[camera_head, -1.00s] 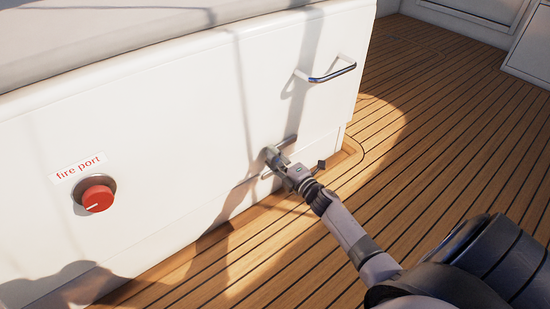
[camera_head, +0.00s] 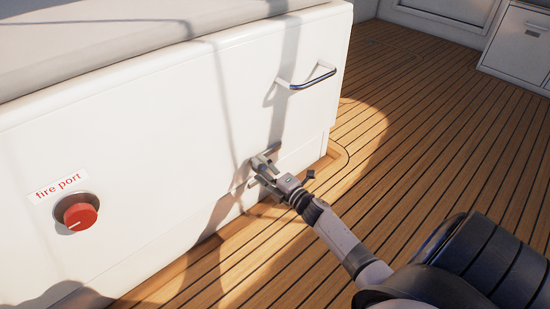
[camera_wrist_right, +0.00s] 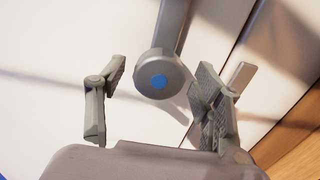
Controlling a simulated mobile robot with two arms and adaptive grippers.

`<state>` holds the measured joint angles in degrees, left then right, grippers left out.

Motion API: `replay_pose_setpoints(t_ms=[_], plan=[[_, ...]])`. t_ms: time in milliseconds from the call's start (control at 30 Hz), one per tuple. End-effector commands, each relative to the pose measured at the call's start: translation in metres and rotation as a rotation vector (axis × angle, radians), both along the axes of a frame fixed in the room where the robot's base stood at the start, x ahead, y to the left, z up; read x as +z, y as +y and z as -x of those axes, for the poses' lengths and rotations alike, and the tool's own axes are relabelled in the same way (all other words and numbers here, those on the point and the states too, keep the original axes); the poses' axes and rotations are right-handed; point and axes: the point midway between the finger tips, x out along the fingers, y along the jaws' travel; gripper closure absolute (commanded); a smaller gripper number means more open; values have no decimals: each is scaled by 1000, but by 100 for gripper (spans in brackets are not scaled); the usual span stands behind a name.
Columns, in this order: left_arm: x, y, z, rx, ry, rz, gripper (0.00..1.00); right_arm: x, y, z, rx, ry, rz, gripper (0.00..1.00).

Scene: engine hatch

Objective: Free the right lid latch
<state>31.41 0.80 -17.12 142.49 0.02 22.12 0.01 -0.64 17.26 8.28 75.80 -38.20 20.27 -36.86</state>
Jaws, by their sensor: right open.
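The right lid latch (camera_head: 257,162) is a small grey metal fitting low on the white hatch front, near its right end. In the right wrist view it shows as a round grey hub (camera_wrist_right: 158,80) with a blue dot and an arm running upward. My right gripper (camera_head: 266,171) is at the latch and partly covers it in the head view. In the wrist view its two fingers (camera_wrist_right: 160,92) are spread on either side of the hub, with visible gaps. My left gripper is out of view.
A chrome grab handle (camera_head: 310,78) sits above the latch. A red round knob (camera_head: 78,213) below a "fire port" label (camera_head: 58,185) is at the left of the panel. Open teak deck (camera_head: 420,130) lies to the right. A small pale tab (camera_wrist_right: 241,76) shows behind the right finger.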

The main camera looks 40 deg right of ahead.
Motion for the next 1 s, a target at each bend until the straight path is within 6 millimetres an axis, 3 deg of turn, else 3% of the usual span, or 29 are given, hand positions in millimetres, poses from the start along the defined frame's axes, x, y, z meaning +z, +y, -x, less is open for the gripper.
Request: replay_pose_setpoints(t_ms=[300,500,1000], plan=[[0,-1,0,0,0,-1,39,-2,-5,69,0,4,-1,39],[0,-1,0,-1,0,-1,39,-1,-7,96,1,2,-1,39],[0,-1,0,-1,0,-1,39,0,-8,104,1,1,-1,39]])
